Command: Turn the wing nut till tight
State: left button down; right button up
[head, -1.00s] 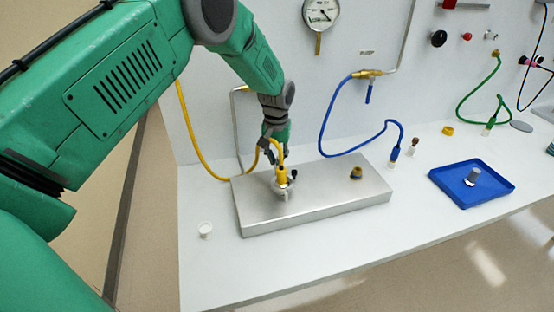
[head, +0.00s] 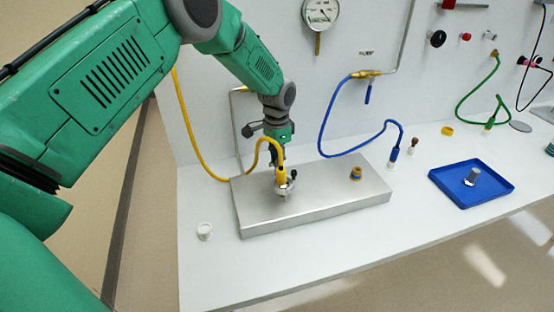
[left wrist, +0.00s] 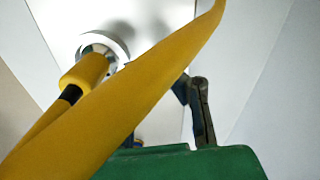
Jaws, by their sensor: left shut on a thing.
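A yellow hose (head: 265,143) ends in a yellow fitting (head: 281,177) standing upright in a silver clamp (head: 286,192) on the metal block. In the left wrist view the hose (left wrist: 130,110) crosses close to the camera, and a pale round ring (left wrist: 118,43) shows beyond it. My left gripper (head: 272,160) points down just behind the hose and fitting, shut on the wing nut at the clamp. The wing nut and the fingertips are hidden behind the hose and fitting. In the left wrist view a dark finger (left wrist: 203,112) shows beside the hose. My right gripper is not in view.
The metal block (head: 320,208) also carries a small brass-coloured fitting (head: 355,173). A white cap (head: 204,231) stands left of it. A blue hose (head: 345,155) hangs behind. A blue tray (head: 498,190) holds a grey cylinder (head: 473,176). The front right counter is clear.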

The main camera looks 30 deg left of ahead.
pick_arm(q)
jog(key=shift+w+r+m, duration=0.2)
jog(key=shift+w+m, duration=0.05)
jog(key=shift+m, duration=0.75)
jog(key=c, duration=1.7)
grip_release()
jog(key=shift+f, duration=0.25)
notch_tip(320, 180, up, 12)
jog(key=shift+w+f, duration=0.1)
